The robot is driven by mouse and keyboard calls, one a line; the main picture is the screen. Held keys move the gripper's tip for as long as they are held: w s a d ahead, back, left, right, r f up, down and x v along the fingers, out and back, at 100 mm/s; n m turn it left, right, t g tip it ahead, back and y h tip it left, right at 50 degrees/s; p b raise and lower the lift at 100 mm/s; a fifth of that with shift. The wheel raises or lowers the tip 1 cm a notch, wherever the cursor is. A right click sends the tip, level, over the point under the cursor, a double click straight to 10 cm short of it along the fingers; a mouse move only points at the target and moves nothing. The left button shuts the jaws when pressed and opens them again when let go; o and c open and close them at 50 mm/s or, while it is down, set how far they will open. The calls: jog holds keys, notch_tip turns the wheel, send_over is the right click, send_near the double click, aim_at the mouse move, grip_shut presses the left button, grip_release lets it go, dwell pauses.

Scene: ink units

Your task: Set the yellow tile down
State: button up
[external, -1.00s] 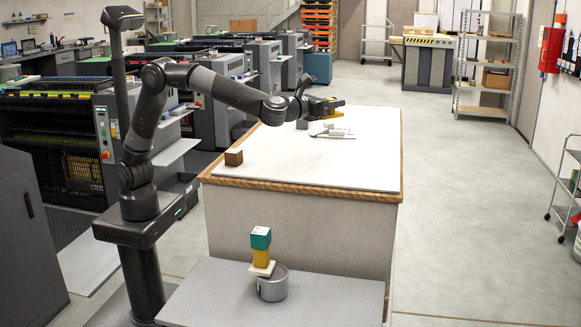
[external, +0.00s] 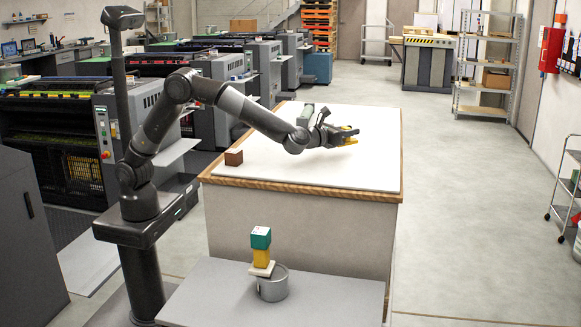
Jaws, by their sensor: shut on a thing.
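My gripper (external: 341,134) is low over the right part of the white-topped table (external: 350,176). It is shut on the yellow tile (external: 350,141), of which only a small part shows at the fingers. The tile looks close to the tabletop; whether it touches it, I cannot tell. The gripper and wrist hide the table surface behind them.
A brown block (external: 233,157) sits at the table's left edge. On the lower grey surface in front, a green block (external: 261,238), a yellow block (external: 261,258) and a cream slab (external: 261,269) are stacked at a metal tin (external: 273,286). The table's front part is clear.

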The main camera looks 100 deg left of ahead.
aim_at(347, 142)
jog(key=shift+f, duration=2)
jog(key=shift+f, duration=0.1)
jog(key=o, duration=1.1)
jog(key=shift+c, duration=0.2)
jog(key=shift+d, duration=0.1)
jog(key=v, duration=1.2)
